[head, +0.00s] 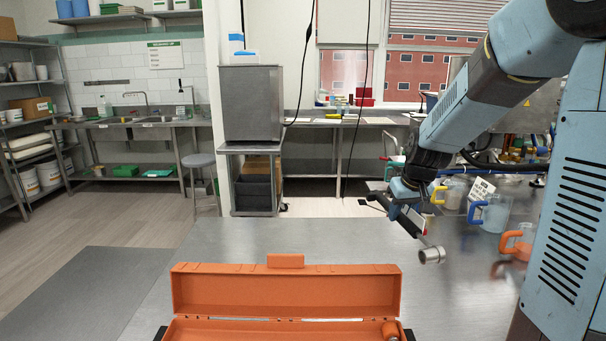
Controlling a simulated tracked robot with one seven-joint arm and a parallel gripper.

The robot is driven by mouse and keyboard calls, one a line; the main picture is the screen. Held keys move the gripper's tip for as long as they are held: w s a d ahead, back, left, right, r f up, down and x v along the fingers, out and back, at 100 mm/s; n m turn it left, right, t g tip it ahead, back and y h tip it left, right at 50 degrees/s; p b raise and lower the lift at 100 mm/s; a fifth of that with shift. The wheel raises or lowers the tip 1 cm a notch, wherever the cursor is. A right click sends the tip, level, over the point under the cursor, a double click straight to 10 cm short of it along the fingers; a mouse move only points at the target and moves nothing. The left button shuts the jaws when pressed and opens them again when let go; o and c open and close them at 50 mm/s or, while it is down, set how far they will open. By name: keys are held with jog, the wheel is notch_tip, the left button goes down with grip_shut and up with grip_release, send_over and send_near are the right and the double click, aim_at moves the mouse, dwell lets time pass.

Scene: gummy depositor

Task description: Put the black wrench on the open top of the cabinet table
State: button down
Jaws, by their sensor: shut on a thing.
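My gripper (408,212) is at the right of the head view, above the steel table (300,240). It is shut on a dark, long tool that looks like the black wrench (409,226), tilted down to the right. A silver cylinder (432,255) shows at the tool's lower end; I cannot tell whether it is part of it. The fingers are small and partly hidden by the tool. The steel table has a bare stretch in its middle. I cannot tell for sure whether it is the cabinet table.
An open orange toolbox (285,291) lies at the table's front. Pitchers with yellow (453,192), blue (490,213) and orange (517,243) handles stand at the right, close to my arm. A grey cabinet (251,103) stands on a small steel stand (248,150) behind.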

jog(key=shift+n+y, duration=0.3)
jog(key=shift+n, duration=0.4)
jog(key=w+f, duration=0.4)
jog(key=w+a+f, duration=0.1)
jog(key=w+f, duration=0.3)
jog(key=w, duration=0.1)
jog(key=w+f, duration=0.4)
jog(key=shift+w+a, duration=0.15)
jog(key=shift+w, duration=0.1)
jog(key=shift+w+f, duration=0.5)
